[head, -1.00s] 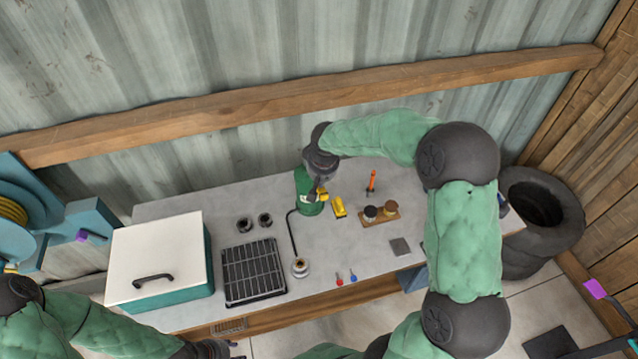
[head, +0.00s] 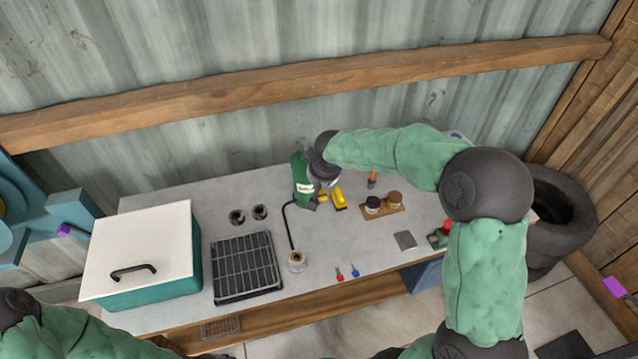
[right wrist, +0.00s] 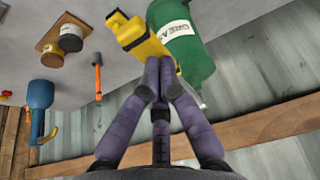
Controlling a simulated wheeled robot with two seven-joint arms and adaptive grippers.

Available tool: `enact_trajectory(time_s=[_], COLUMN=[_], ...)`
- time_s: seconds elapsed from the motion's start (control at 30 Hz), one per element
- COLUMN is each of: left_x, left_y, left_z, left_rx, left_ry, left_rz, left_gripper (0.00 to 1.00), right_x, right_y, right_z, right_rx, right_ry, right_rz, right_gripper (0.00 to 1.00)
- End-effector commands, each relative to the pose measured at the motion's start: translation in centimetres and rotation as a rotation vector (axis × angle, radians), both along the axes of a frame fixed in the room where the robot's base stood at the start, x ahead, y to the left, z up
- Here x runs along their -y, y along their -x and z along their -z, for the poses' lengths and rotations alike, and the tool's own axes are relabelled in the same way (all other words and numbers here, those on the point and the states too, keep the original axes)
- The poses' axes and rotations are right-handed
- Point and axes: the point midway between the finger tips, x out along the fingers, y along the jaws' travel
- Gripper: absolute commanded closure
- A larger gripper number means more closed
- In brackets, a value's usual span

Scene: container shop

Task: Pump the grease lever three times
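The green grease canister (head: 302,184) stands upright at the back of the bench. Its label shows in the right wrist view, where the canister (right wrist: 190,45) is at upper right. A black hose (head: 290,225) runs from it to a small round fitting (head: 296,262). My right gripper (right wrist: 158,68) has its fingers together, close beside the canister and the end of a yellow piece (right wrist: 138,35). I see nothing clearly held between them. The pump lever cannot be made out clearly; the gripper partly hides that area. My left gripper is mostly cut off at the bottom edge of the head view.
A white-lidded teal box (head: 140,250) and a black grate (head: 246,266) are on the left of the bench. Two jars on a wooden block (head: 383,210), an orange-handled tool (right wrist: 97,76) and a grey square (head: 405,240) lie to the right. Tires (head: 560,205) stand beyond.

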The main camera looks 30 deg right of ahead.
Motion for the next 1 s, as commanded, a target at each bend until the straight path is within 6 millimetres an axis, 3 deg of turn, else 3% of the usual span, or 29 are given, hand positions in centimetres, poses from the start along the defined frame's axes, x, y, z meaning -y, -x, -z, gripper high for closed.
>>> enact_trajectory(time_s=[0.2,0.77,1.0], left_x=[0.0,0.0,0.0], left_y=[0.0,0.0,0.0], left_z=[0.8,0.9,-0.4], left_rx=[0.000,0.000,0.000], left_ry=[0.000,0.000,0.000], left_rz=[0.000,0.000,0.000], left_gripper=[0.60,0.60,0.60], right_x=[-0.1,-0.2,0.0], right_y=[0.1,0.3,0.0], right_z=[1.0,1.4,-0.7], right_rx=[-0.006,-0.015,-0.010], right_ry=[-0.001,-0.003,-0.003], right_rz=[-0.001,-0.002,0.000], right_gripper=[1.00,1.00,1.00])
